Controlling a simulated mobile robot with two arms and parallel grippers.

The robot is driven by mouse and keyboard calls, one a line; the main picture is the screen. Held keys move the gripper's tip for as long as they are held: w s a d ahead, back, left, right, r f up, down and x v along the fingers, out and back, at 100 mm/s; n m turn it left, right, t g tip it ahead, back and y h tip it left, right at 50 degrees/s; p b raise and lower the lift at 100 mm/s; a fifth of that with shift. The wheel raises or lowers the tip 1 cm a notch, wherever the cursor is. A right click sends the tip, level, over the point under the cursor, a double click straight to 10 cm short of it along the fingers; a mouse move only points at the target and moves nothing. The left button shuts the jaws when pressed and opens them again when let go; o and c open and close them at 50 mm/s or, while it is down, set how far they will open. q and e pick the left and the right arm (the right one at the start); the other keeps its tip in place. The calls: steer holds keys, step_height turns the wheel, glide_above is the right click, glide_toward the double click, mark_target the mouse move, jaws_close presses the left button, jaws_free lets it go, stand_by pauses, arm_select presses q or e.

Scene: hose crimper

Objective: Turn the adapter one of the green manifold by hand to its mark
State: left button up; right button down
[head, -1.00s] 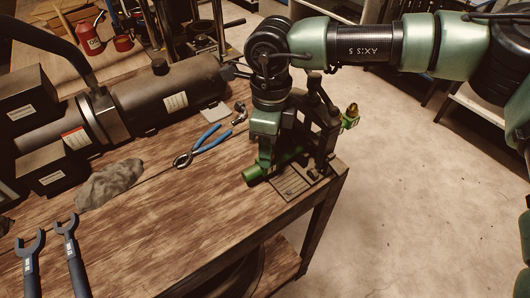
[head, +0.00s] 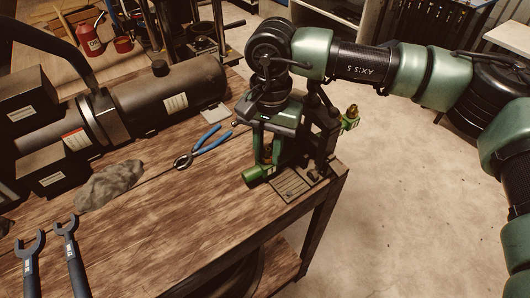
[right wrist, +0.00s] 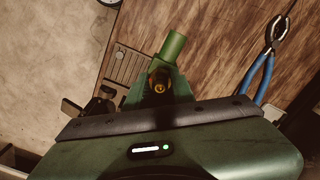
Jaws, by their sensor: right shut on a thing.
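The green manifold (head: 257,174) is held in a dark clamp stand (head: 326,125) at the table's right corner; its round green end also shows in the right wrist view (right wrist: 173,46). My right gripper (head: 267,158) points down over the manifold, shut on a brass adapter (right wrist: 158,84). Another brass fitting (head: 352,110) sticks up at the manifold's far right end, apart from my gripper. I cannot make out a mark on the adapter. My left gripper is not in view.
Blue-handled pliers (head: 205,142) lie left of the gripper. A grey rag (head: 110,185) and two wrenches (head: 68,248) lie farther left. A large dark cylindrical machine (head: 170,95) stands behind. The table front is clear.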

steer(key=n, duration=1)
steer(key=shift+n, duration=0.4)
steer(key=c, duration=1.3)
jaws_free()
steer(key=shift+c, duration=0.2)
steer(key=shift+d+r+p, duration=0.1)
steer(key=shift+r+p, duration=0.85)
steer(key=shift+r, duration=1.55)
